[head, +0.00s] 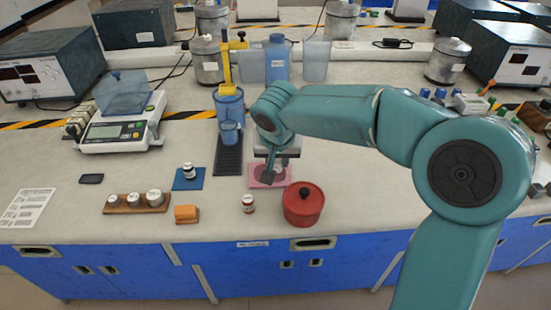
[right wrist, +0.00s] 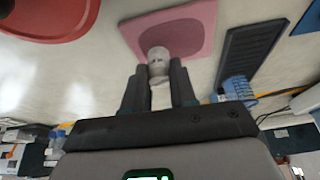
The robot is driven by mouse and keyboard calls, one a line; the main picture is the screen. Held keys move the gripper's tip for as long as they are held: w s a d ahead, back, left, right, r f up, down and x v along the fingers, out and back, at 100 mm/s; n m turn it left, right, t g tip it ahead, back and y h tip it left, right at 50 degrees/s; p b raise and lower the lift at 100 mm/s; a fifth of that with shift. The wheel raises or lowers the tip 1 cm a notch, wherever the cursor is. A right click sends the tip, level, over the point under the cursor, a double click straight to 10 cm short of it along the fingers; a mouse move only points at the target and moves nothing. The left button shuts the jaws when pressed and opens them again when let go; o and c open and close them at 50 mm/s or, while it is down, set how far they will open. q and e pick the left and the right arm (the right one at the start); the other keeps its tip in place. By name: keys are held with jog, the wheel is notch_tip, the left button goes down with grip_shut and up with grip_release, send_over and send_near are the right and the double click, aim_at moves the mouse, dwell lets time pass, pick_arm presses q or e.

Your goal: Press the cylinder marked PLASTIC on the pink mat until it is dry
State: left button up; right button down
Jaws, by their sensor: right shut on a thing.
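My right gripper (head: 273,171) is over the pink mat (head: 256,182), its fingers pointing down. In the right wrist view the gripper (right wrist: 157,88) is shut on a pale grey-white cylinder (right wrist: 158,60), one dark finger on each side. The cylinder's far end lies against the mat (right wrist: 199,20) in that view; I cannot tell whether it touches. A darker patch shows on the mat around it. No marking on the cylinder is legible. In the head view the gripper hides the cylinder. My left gripper is not in view.
A black drip tray (head: 229,165) is beside the mat.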

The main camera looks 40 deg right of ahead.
jog(key=shift+r+p, duration=1.85)
jog(key=shift+r, duration=0.7)
